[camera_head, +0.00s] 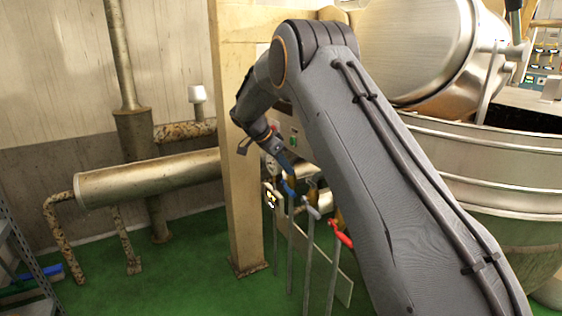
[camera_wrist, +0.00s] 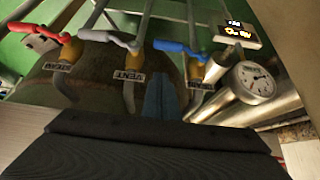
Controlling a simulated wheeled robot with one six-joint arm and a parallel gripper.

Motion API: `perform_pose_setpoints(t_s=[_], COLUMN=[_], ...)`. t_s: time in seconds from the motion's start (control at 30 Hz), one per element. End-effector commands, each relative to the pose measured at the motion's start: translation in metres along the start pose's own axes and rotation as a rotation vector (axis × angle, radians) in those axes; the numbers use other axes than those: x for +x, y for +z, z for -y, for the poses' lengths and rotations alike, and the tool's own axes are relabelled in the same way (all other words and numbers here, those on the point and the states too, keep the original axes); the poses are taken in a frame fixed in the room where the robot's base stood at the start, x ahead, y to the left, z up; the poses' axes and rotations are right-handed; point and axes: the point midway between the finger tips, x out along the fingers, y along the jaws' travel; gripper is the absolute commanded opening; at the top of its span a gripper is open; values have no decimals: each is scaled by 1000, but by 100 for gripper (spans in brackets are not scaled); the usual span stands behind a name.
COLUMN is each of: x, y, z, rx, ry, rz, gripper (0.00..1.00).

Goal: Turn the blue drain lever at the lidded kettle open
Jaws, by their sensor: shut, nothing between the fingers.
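The blue drain lever (camera_wrist: 180,48) lies roughly crosswise on its valve in the wrist view, the rightmost of three levers. In the head view the blue lever (camera_head: 289,187) is partly behind my arm's end. My gripper (camera_wrist: 161,92) is shut and empty. In the wrist view its blue fingertips appear just below the blue lever, between the middle and right valves. In the head view my gripper (camera_head: 287,162) hangs just above the blue lever. I cannot tell whether they touch. The large steel kettle (camera_head: 490,165) stands at the right, partly hidden by my arm.
A pale lever (camera_wrist: 108,38) labelled VENT and a red lever (camera_wrist: 35,32) stand left of the blue one. A round gauge (camera_wrist: 257,80) and small lit display (camera_wrist: 230,32) are at the right. A beige post (camera_head: 242,150) stands close left of my gripper.

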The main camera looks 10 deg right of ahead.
Motion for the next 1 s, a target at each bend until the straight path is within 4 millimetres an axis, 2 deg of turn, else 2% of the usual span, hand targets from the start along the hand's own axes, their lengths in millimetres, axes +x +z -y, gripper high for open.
perform_pose_setpoints(t_s=[0.03,0.17,0.33,0.57,1.0], x=[12,36,50,58,59], y=[0,0,20,29,30], z=[-1,-1,0,0,0], rx=[0,0,-2,-1,3], ry=[3,2,0,-1,-9], rz=[1,1,1,1,1], gripper=[0,0,0,0,0])
